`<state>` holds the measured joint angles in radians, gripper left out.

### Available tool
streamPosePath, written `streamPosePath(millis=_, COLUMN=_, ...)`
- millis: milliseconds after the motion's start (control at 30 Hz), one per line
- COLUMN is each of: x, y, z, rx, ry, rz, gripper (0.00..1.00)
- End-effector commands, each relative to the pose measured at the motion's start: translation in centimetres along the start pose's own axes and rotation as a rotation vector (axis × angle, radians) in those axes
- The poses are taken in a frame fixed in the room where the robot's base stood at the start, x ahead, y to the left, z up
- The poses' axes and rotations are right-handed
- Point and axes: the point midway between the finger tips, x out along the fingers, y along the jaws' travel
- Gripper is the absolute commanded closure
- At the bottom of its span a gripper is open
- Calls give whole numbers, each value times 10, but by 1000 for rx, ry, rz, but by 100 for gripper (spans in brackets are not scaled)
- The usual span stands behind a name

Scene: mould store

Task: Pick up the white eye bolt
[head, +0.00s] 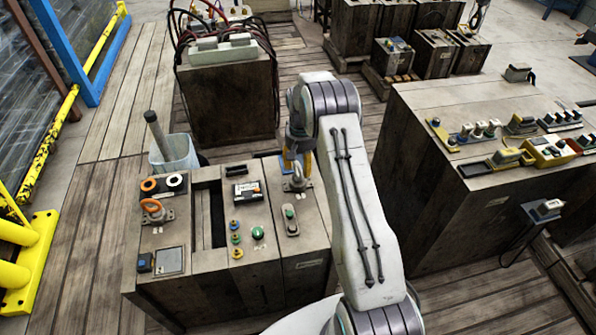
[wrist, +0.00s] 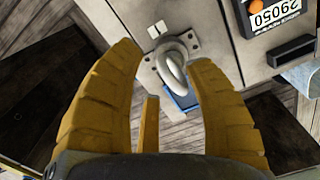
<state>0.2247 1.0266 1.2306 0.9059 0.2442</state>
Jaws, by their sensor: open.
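The white eye bolt (head: 298,181) stands on a grey base plate at the back right of the wooden block in the head view. In the wrist view the white eye bolt (wrist: 173,67) shows its ring and bolted plate near the top middle. My gripper (head: 294,163) is right at the bolt, partly hidden by my arm in the head view. In the wrist view my gripper (wrist: 165,60) is open, with one yellow finger on each side of the ring. I cannot tell whether either finger touches it.
An orange eye bolt (head: 153,207) stands at the block's left. Buttons, including a green one (head: 258,233), and a display box (head: 247,191) share the block. A bucket (head: 176,153) with a handle stands behind. A second block (head: 417,98) with tools is at the right.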

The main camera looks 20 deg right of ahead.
Motion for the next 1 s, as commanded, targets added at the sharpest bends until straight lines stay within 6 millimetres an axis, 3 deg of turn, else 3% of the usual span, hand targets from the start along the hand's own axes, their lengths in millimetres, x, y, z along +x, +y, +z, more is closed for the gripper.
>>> streamPosePath(millis=33, x=-7, y=-3, z=-11, rx=35, ry=29, rz=-8, gripper=52)
streamPosePath(millis=333, x=0, y=-2, z=-8, rx=167, ry=19, rz=-6, gripper=52)
streamPosePath(millis=667, x=25, y=-2, z=-9, rx=170, ry=18, rz=-6, gripper=52)
streamPosePath(millis=1000, x=62, y=-2, z=-11, rx=169, ry=19, rz=-6, gripper=52)
